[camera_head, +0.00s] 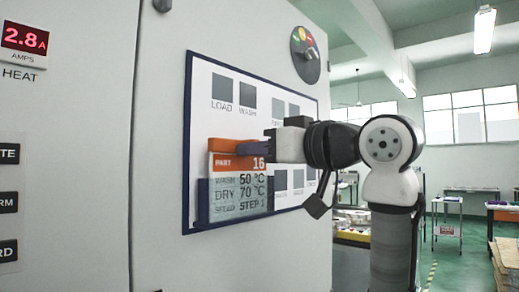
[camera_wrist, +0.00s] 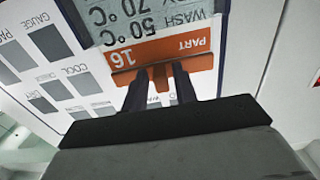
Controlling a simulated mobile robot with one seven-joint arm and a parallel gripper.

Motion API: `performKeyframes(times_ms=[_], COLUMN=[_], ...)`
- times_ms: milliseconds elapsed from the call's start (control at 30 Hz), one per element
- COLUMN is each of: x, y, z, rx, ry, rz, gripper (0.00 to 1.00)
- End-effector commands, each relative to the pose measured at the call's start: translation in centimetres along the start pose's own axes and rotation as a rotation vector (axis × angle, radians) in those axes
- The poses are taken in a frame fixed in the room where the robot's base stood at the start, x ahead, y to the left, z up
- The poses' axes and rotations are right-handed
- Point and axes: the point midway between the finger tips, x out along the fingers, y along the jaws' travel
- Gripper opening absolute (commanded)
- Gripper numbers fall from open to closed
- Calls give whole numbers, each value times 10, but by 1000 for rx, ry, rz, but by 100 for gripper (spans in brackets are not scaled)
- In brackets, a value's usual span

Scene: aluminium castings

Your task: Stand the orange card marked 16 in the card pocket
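The orange card marked 16 (camera_head: 238,163) is upright, with an orange header and a thick orange lip along its top. Its lower part shows behind the clear front of the card pocket (camera_head: 203,202), which has dark blue edges and is on the panel board. The card's header stands above the pocket front. In the wrist view the card (camera_wrist: 160,48) appears upside down. My gripper (camera_head: 262,147) reaches the card's top lip from the right. In the wrist view its two dark fingers (camera_wrist: 159,80) meet the lip, with an orange piece between them. The exact finger contact is partly hidden.
The blue-edged board (camera_head: 233,84) on the white cabinet carries grey squares labelled LOAD, WASH and others. A round coloured dial (camera_head: 305,55) sits above right. A red ampere display (camera_head: 24,39) is at left. Open room with benches lies behind my arm.

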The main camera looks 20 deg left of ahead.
Motion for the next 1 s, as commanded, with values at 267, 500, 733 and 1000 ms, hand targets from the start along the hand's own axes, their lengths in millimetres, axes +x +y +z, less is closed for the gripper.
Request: performKeyframes(times_ms=[267, 500, 733, 1000], x=[0, -14, -64, -118], y=[0, 1, 1, 0], z=[0, 1, 2, 1], rx=[0, 0, -1, 0], ry=[0, 0, 2, 0], rz=[0, 3, 4, 2], gripper=[39, 39, 39, 39])
